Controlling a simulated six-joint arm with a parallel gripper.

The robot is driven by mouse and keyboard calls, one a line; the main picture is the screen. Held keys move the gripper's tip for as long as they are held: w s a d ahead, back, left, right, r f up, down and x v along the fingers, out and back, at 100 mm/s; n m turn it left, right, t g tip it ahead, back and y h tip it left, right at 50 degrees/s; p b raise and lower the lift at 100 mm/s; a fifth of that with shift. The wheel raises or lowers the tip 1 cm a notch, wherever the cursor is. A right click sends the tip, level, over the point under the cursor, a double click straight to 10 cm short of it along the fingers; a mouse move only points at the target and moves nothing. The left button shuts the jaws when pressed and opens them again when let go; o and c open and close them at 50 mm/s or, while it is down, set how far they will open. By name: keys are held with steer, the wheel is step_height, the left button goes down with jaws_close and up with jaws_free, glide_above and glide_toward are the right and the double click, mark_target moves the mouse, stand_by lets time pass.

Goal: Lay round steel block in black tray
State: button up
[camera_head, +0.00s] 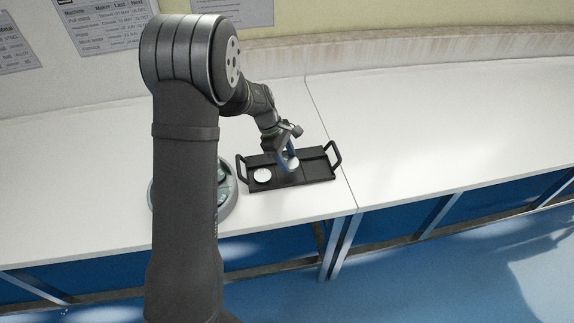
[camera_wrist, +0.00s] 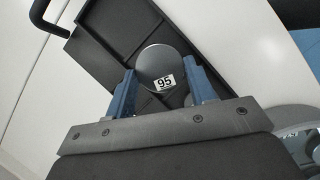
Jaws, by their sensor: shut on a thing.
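My gripper (camera_head: 287,160) is over the black tray (camera_head: 318,167), with its blue fingers pointing down. In the wrist view its fingers (camera_wrist: 160,72) are shut on the round steel block (camera_wrist: 155,60), a grey disc with a white label reading 95. The block also shows as a pale disc (camera_head: 293,164) at the fingertips in the head view, over the middle part of the tray. Whether it touches the tray floor I cannot tell. The black tray (camera_wrist: 97,52) has raised dividers and a handle at each end.
Another pale round disc (camera_head: 263,175) lies in the left part of the tray. The white bench (camera_head: 430,120) is clear to the right. Its front edge runs close below the tray.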

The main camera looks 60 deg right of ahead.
steer(key=shift+f, duration=1.9)
steer(key=shift+f, duration=0.15)
steer(key=o, duration=0.9)
steer(key=v, duration=1.2)
